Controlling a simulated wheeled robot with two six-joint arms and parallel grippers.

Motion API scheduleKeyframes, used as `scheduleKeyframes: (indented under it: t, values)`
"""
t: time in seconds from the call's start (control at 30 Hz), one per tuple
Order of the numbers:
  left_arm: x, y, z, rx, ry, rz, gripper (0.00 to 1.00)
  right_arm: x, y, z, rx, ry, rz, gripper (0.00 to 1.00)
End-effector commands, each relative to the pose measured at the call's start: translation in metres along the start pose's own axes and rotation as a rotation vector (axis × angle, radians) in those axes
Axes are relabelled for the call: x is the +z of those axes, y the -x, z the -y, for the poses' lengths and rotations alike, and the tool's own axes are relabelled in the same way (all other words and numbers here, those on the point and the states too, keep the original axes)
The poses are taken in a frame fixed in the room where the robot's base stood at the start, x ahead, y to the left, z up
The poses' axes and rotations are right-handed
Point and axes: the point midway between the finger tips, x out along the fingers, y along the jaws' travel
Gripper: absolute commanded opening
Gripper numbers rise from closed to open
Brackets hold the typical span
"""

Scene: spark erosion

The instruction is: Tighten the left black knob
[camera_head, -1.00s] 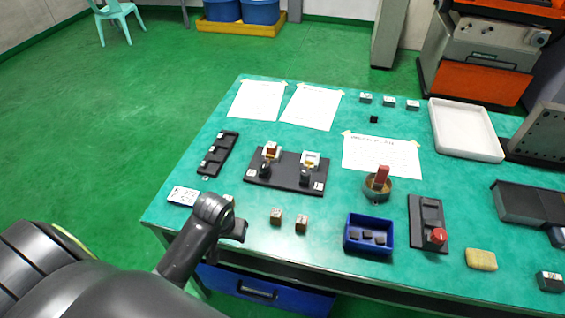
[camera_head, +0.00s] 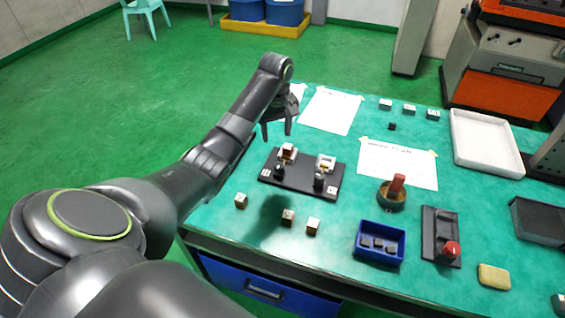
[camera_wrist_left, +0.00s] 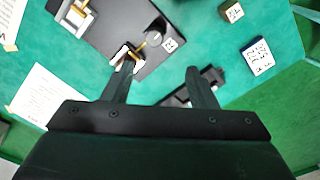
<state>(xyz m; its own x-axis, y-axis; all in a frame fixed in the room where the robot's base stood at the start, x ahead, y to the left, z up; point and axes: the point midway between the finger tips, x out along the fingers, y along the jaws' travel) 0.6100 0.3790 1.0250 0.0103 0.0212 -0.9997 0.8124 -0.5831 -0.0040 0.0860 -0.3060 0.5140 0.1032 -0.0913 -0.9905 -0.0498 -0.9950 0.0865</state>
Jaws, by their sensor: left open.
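A black base plate (camera_head: 305,187) on the green table carries two small fixtures, each with a black knob in front. The left black knob (camera_head: 279,172) stands upright below the left fixture (camera_head: 287,152), which holds a reddish-brown block. In the left wrist view, the left knob (camera_wrist_left: 155,30) is a dark round shape beside a white label. My left gripper (camera_head: 278,136) is open and empty, pointing down above the table, behind and slightly left of the left fixture. In the left wrist view, the gripper's (camera_wrist_left: 160,68) left fingertip overlaps the left fixture. My right gripper is not in view.
Small wooden cubes (camera_head: 288,216) lie in front of the plate. A blue bin (camera_head: 381,258) with dark pieces and a red-knobbed black box (camera_head: 432,236) stand at the right front. Papers (camera_head: 331,111) lie behind. A black slotted rack (camera_wrist_left: 212,76) is beside the plate.

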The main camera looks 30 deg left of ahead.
Motion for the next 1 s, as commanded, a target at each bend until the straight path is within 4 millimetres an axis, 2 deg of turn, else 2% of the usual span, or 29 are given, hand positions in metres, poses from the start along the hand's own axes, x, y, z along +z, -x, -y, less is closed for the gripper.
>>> scheduleKeyframes:
  t: [0.03,0.13,0.23,0.37,0.57,0.67,1.0]
  values:
    - [-0.005,0.012,-0.004,0.001,0.027,0.007,0.52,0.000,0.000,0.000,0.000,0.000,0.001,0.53]
    - [-0.011,0.025,-0.007,0.002,0.062,0.019,0.52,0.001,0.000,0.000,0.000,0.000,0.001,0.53]
    - [-0.012,0.027,-0.008,0.000,0.075,0.025,0.52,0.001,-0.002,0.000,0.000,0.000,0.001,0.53]
    - [-0.012,0.018,-0.008,0.000,0.076,0.025,0.52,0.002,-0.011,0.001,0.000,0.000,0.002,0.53]
    - [-0.011,-0.005,-0.009,0.001,0.074,0.024,0.52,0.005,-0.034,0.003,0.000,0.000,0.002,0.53]
    - [-0.010,-0.020,-0.008,-0.001,0.075,0.029,0.52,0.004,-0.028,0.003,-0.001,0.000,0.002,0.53]
    - [-0.008,-0.094,-0.008,-0.001,0.073,0.027,0.52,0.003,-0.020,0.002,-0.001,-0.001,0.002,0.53]
